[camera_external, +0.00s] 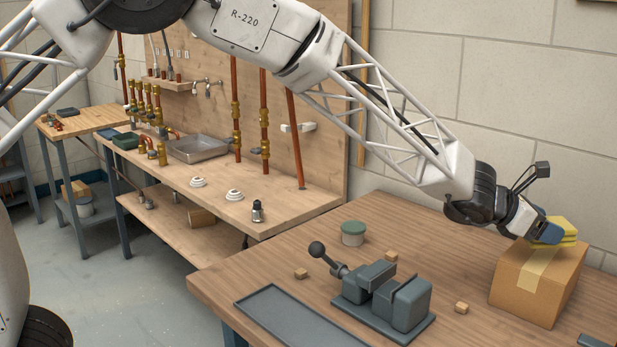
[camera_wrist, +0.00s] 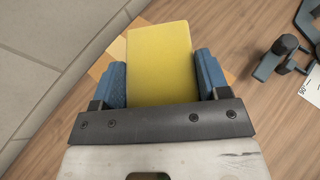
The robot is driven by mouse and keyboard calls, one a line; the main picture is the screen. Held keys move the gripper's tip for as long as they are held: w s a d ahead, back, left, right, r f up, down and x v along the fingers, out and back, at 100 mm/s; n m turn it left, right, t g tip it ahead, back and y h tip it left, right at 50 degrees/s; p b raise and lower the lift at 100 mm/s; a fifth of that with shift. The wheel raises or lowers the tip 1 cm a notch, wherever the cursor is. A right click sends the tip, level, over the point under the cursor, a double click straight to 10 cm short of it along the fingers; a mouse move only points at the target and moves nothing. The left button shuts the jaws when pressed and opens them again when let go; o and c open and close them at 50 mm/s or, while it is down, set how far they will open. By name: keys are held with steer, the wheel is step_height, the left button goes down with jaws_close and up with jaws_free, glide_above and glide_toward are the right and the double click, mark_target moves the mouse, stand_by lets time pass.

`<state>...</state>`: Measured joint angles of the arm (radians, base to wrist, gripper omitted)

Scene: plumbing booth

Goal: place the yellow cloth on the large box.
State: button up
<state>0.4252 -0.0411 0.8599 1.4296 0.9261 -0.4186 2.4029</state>
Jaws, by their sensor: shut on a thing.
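The yellow cloth (camera_wrist: 160,62) is a folded, thick pad held between the two blue fingers of my gripper (camera_wrist: 160,88) in the wrist view. In the external view my gripper (camera_external: 548,232) is at the right, over the top of the large cardboard box (camera_external: 518,289), with the yellow cloth (camera_external: 566,229) at its tip. The cloth is at the box's top, toward its back right. I cannot tell whether it touches the box. In the wrist view the cloth and gripper hide most of the box (camera_wrist: 101,66).
A grey vise (camera_external: 395,303) stands on the wooden table (camera_external: 400,225) left of the box. A green-lidded jar (camera_external: 352,233), a few small wooden blocks (camera_external: 461,308) and a flat grey tray (camera_external: 300,318) are also there. A block wall is behind.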

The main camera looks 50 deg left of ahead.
steer(key=shift+f, duration=1.75)
steer(key=shift+f, duration=0.2)
steer(key=o, duration=0.9)
steer(key=shift+r, duration=0.2)
steer(key=shift+v, duration=6)
